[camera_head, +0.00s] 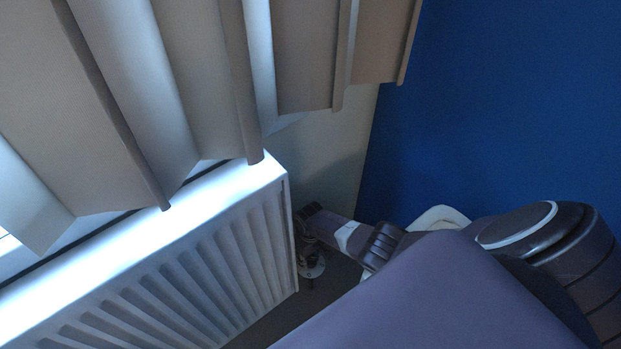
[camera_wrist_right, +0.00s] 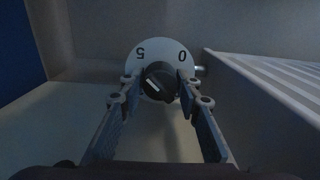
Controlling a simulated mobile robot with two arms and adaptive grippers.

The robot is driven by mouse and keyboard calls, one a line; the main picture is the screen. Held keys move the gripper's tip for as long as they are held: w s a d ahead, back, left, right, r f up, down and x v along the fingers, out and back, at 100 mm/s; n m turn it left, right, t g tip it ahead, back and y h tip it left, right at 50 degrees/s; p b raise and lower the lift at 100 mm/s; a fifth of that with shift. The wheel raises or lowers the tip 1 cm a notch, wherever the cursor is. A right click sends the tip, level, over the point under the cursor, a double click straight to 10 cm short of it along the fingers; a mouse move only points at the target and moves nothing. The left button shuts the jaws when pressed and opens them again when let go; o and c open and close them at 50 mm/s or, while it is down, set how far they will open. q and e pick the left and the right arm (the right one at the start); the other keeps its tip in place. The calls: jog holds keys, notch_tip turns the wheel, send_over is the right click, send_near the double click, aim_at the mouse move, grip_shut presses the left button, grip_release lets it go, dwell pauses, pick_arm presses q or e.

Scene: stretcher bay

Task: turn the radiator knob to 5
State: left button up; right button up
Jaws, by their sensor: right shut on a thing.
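In the right wrist view the radiator knob (camera_wrist_right: 160,82) is dark with a pale line across its face. It sits in front of a round white dial (camera_wrist_right: 157,57), which reads 5 at upper left and 0 at upper right, both upside down. The pale line slants from upper left to lower right; which end is the pointer I cannot tell. My right gripper (camera_wrist_right: 159,87) has a finger on each side of the knob and is shut on it. In the head view this gripper (camera_head: 304,235) is beside the radiator's end, hiding the knob; part of the dial (camera_head: 313,270) shows below.
The white ribbed radiator (camera_head: 230,255) stands close to the gripper, left in the head view and right in the wrist view. Slatted blinds (camera_head: 190,75) hang above it. A blue wall (camera_head: 500,100) is at the right.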

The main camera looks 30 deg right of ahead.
aim_at(311, 257)
dwell(0.5)
jog(key=o, duration=1.2)
jog(key=shift+c, duration=0.2)
notch_tip(311, 257, up, 12)
dwell(0.3)
